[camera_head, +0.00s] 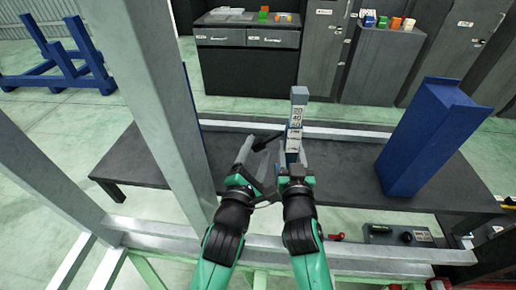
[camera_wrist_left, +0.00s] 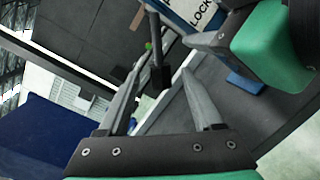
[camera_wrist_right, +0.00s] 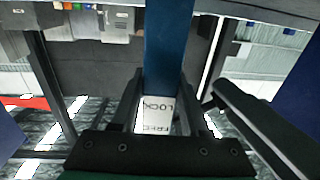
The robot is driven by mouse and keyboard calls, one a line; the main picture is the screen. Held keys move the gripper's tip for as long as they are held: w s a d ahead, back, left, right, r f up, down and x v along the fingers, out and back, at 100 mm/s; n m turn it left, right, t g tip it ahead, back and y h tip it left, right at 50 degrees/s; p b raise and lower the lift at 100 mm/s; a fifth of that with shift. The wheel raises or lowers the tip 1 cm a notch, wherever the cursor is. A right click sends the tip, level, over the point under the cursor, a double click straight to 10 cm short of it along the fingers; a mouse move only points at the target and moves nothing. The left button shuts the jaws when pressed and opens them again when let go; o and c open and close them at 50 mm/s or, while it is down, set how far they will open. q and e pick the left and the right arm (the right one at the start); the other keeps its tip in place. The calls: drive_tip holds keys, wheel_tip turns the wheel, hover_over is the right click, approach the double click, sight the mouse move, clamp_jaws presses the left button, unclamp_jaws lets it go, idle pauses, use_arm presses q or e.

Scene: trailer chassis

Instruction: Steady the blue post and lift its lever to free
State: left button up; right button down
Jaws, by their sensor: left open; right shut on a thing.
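The blue post (camera_head: 292,158) stands upright at the centre of the head view, with a grey top and white number labels. In the right wrist view, the post (camera_wrist_right: 166,50) carries a FREE/LOCK label (camera_wrist_right: 156,114). My right gripper (camera_head: 294,177) is shut on the post's lower part. The black lever (camera_head: 266,142) sticks out to the left of the post. It also shows in the left wrist view (camera_wrist_left: 158,62), in line with the gap between my left fingers. My left gripper (camera_head: 250,165) is open beside the lever; contact cannot be told.
A dark bench (camera_head: 345,170) lies behind the post. A big blue slanted block (camera_head: 430,140) stands to the right. A grey upright beam (camera_head: 150,90) is close on the left. A control box (camera_head: 398,234) sits at lower right. Cabinets (camera_head: 247,45) are at the back.

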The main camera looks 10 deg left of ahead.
use_arm(q)
drive_tip(key=shift+w, duration=0.7)
drive_tip(key=shift+d, duration=0.1)
clamp_jaws()
idle(0.9)
